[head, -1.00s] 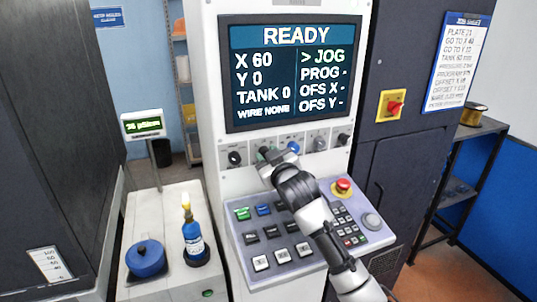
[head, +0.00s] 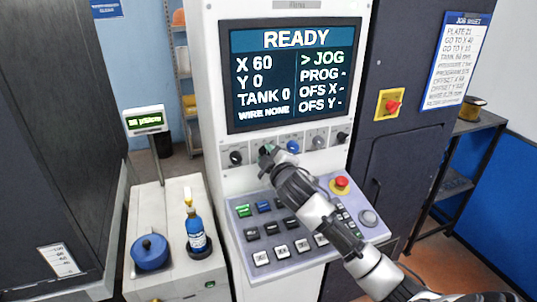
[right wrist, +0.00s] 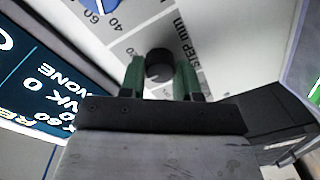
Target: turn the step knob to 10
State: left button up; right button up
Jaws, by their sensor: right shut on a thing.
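The step knob (right wrist: 160,65) is a small dark round knob on the white panel, with the label "STEP mm" beside it in the right wrist view. My right gripper (right wrist: 160,75) has green fingertips, one on each side of this knob, and is shut on it. In the head view the right gripper (head: 267,152) reaches the knob row below the screen and hides the step knob there. The knob's pointer direction cannot be read. The screen (head: 293,72) shows READY, X 60, Y 0, TANK 0 and a mark at JOG. My left gripper is not in view.
Beside the gripper are a black knob (head: 236,158) on the left and a blue knob (head: 293,146) on the right. Below are the sloped key panel (head: 262,270) and a red stop button (head: 341,182).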

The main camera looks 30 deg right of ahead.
dwell(0.4)
jog(key=o, duration=0.9)
jog(key=shift+o, duration=0.2)
jog(key=b+v, duration=0.3)
jog(key=v, duration=0.7)
jog(key=shift+s+b, duration=0.35)
jog(key=shift+s, duration=0.05)
jog(key=shift+a, duration=0.1)
